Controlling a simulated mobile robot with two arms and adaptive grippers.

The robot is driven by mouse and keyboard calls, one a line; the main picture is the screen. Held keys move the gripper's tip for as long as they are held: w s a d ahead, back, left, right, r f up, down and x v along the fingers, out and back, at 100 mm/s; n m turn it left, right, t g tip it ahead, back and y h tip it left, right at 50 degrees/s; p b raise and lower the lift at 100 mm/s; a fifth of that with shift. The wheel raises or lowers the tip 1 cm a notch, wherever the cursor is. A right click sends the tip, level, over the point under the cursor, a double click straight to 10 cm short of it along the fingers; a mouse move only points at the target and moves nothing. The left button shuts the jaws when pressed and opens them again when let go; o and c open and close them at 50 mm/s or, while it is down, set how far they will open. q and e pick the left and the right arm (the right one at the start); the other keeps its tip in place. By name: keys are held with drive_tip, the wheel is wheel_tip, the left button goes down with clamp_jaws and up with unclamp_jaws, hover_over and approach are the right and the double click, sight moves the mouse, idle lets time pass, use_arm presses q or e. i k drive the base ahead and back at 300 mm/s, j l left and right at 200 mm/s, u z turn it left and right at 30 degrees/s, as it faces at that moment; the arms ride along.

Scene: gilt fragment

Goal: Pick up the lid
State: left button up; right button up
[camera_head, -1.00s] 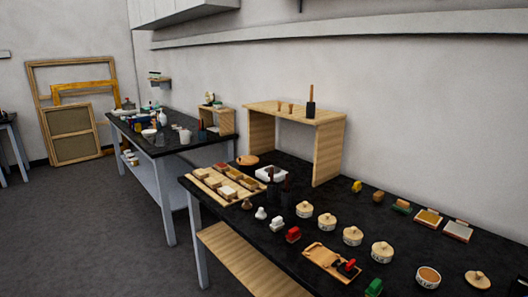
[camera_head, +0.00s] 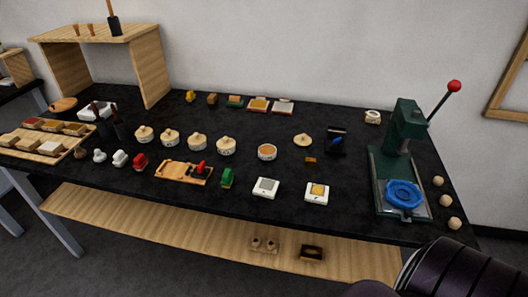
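A loose round wooden lid (camera_head: 303,141) with a small knob lies on the black table, right of the middle. An open round pot (camera_head: 267,152) with orange-brown contents stands just left of it and a little nearer. Several similar pots with wooden lids on, one of them here (camera_head: 226,146), stand in a row to the left. Neither of my grippers shows. A dark rounded part at the bottom right looks like part of my own arm.
A green lever press (camera_head: 402,140) with a blue ring-shaped piece (camera_head: 404,194) stands at the right. Two small white devices, one grey-topped (camera_head: 266,188) and one yellow-topped (camera_head: 317,191), sit near the front edge. A dark blue item (camera_head: 336,141) is right of the lid. A wooden shelf (camera_head: 150,75) stands back left.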

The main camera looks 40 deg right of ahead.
sight(302, 140)
drive_tip(key=z, duration=1.6)
